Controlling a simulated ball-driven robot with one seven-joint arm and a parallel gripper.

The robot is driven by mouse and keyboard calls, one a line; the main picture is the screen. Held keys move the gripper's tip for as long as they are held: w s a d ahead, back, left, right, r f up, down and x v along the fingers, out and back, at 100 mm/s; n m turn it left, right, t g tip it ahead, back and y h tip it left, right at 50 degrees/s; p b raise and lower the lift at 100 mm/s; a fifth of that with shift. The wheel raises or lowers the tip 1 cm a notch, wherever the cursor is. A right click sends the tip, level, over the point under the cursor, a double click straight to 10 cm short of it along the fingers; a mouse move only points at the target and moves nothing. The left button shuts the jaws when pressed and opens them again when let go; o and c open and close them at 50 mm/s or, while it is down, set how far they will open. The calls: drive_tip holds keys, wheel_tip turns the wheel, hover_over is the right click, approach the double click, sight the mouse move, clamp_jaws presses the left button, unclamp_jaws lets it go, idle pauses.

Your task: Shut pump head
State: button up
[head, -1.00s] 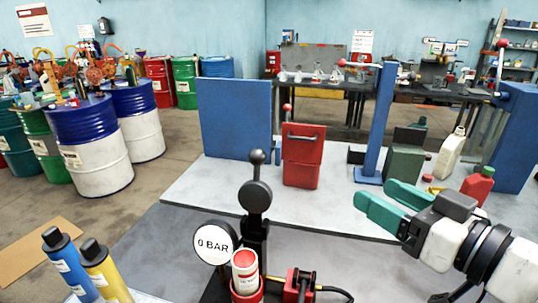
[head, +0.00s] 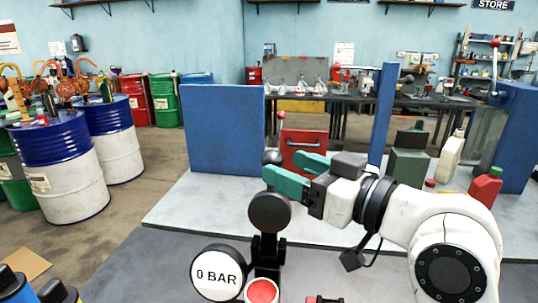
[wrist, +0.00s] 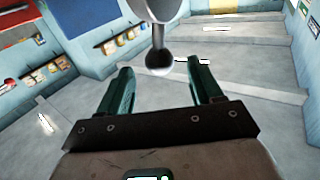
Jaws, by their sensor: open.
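In the wrist view the ball knob (wrist: 159,59) hangs down from the top, ahead of and between the finger lines. My gripper (head: 283,166) is open, with teal fingers spread at the knob's right side in the head view. It also shows empty in the wrist view (wrist: 163,85). I cannot tell whether a finger touches the knob. The gauge (head: 217,274) reads 0 BAR. A red-capped cartridge (head: 262,292) sits below.
A red bottle (head: 486,186) is at the right.

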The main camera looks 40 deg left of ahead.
sight(281, 164)
drive_tip(key=shift+w+a+p, duration=0.1)
drive_tip(key=shift+a+p, duration=0.3)
drive_tip(key=shift+a, duration=2.1)
drive_tip(key=shift+c, duration=0.4)
clamp_jaws()
